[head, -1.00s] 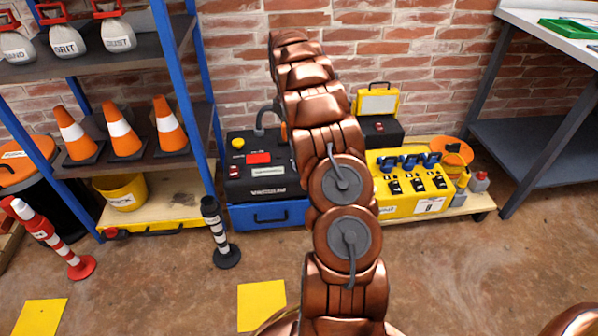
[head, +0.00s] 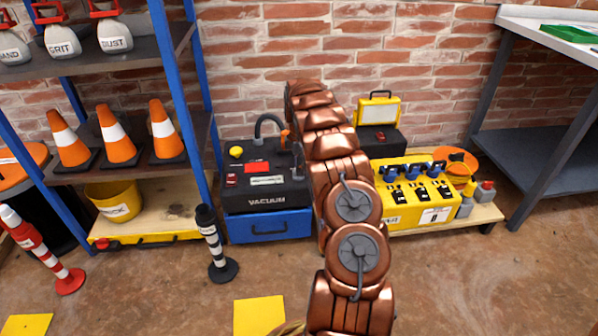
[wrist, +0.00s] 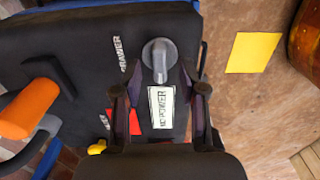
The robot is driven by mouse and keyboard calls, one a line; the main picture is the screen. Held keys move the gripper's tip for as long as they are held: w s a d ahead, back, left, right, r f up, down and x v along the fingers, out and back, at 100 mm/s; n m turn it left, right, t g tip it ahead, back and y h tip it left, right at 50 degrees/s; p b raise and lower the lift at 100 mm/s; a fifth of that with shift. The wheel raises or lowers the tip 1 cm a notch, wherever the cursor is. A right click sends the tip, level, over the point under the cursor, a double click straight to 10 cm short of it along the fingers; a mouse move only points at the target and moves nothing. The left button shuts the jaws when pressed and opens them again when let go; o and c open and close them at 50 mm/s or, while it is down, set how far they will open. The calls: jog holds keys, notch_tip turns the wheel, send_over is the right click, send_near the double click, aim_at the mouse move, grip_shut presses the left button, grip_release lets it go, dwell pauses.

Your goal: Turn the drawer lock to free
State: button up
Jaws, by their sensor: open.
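The drawer lock is a grey round knob with a lever (wrist: 160,60) on the black top of the vacuum unit, beside a "DRAWER" label (wrist: 122,55). Its lever points down the wrist view, toward a white label. My gripper (wrist: 159,78) is open, with one finger on each side of the lever's lower end. I cannot tell whether either finger touches it. In the head view the black vacuum unit (head: 262,187) sits on the blue drawer (head: 268,226), which looks shut.
On the vacuum top are a white label (wrist: 161,107), a red plate (head: 256,168), a yellow button (head: 236,152) and a hose with an orange end (wrist: 30,107). A yellow switch box (head: 415,190) stands right. A striped post (head: 214,245) stands front left.

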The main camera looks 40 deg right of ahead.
jog(key=shift+f, duration=0.7)
jog(key=shift+c, duration=0.3)
grip_shut()
